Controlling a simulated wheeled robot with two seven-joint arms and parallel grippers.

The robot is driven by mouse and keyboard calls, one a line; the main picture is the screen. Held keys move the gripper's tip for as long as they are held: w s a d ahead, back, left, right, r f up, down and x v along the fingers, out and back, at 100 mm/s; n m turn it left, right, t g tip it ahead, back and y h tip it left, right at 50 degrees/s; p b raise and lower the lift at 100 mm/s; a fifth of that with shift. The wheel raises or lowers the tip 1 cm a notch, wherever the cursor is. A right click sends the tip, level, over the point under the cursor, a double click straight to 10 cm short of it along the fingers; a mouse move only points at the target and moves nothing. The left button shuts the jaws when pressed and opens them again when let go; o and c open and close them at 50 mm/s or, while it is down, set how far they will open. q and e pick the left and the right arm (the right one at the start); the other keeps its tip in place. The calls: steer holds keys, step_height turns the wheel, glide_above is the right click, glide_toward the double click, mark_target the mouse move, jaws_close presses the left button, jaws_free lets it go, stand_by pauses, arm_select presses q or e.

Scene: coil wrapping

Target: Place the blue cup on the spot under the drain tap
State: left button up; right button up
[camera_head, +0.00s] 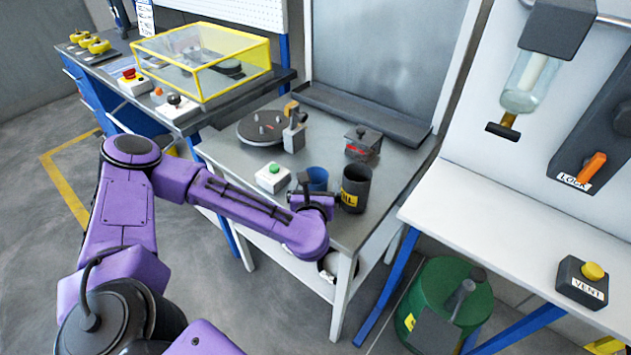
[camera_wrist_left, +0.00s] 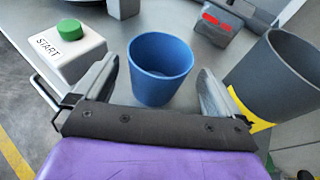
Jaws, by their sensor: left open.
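The blue cup (camera_head: 317,177) stands upright on the grey metal table, beside a dark grey container. In the left wrist view the cup (camera_wrist_left: 160,68) is between the two fingers of my left gripper (camera_wrist_left: 160,92). The fingers are open, with a visible gap on each side of the cup. In the head view my left gripper (camera_head: 312,190) is at the near side of the cup and partly hides it. The drain tap (camera_head: 503,125) hangs below a clear vessel on the right wall panel, above the white bench. My right gripper is not in view.
The dark grey container (camera_head: 355,188) with a yellow label stands close right of the cup. A START button box (camera_head: 272,177) is to its left. A VENT box (camera_head: 582,282) sits on the white bench (camera_head: 480,215), otherwise largely clear. A green drum (camera_head: 450,290) is below.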

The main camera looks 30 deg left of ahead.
arm_select(q)
steer(key=shift+w+a+f, duration=0.2)
steer(key=shift+w+a, duration=0.25)
steer(key=shift+d, duration=0.1)
steer(key=shift+c, duration=0.4)
steer(key=c, duration=1.1)
steer(key=shift+r, duration=0.1)
